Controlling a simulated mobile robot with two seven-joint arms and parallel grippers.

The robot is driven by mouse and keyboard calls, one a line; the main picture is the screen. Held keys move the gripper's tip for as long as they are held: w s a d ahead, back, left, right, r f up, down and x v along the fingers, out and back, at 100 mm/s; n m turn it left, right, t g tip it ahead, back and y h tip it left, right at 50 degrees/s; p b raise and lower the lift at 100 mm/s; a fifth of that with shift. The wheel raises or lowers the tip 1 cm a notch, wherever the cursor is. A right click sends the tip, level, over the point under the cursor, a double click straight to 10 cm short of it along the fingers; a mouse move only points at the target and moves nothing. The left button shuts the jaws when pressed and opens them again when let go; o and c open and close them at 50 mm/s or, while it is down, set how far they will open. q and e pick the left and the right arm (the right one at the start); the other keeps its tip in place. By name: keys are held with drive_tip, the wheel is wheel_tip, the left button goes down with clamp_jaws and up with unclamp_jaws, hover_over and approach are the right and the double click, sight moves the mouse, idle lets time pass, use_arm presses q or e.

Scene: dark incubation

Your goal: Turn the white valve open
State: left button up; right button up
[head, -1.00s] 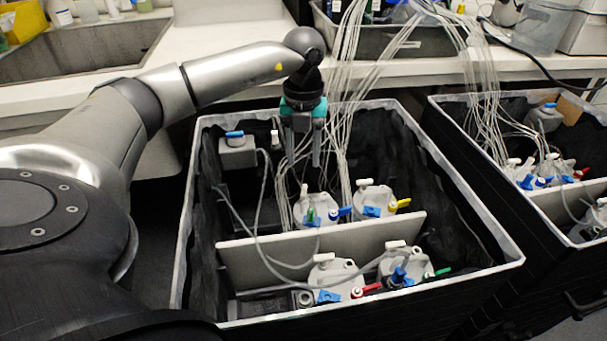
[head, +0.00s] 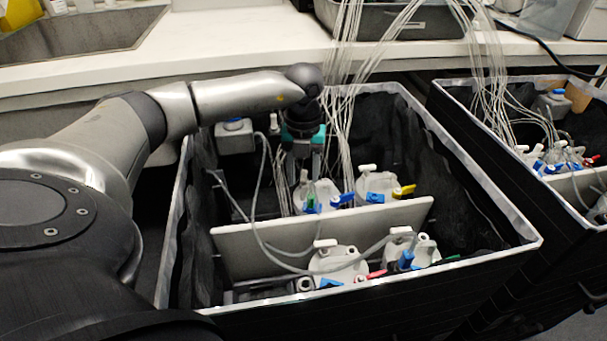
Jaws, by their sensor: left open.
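My left gripper (head: 304,172) points down into the near bin, open and empty. Its fingers are just above and behind the back-left vessel (head: 318,192), and I cannot tell whether they touch it. The gripper hides most of that vessel's top, including any white valve there. White valve handles show on the back-right vessel (head: 367,168), the front-left vessel (head: 325,243) and the front-right vessel (head: 400,231). A small white-topped fitting (head: 274,124) stands behind the gripper. My right gripper is out of view.
A grey divider panel (head: 240,250) crosses the black bin (head: 480,215). Thin tubes (head: 345,90) hang close to the gripper's right side. Blue and yellow (head: 404,190) valve handles sit close around the vessels. A second bin (head: 590,215) stands at right.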

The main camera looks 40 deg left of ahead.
use_arm(q)
drive_tip(key=shift+c, duration=0.4)
clamp_jaws()
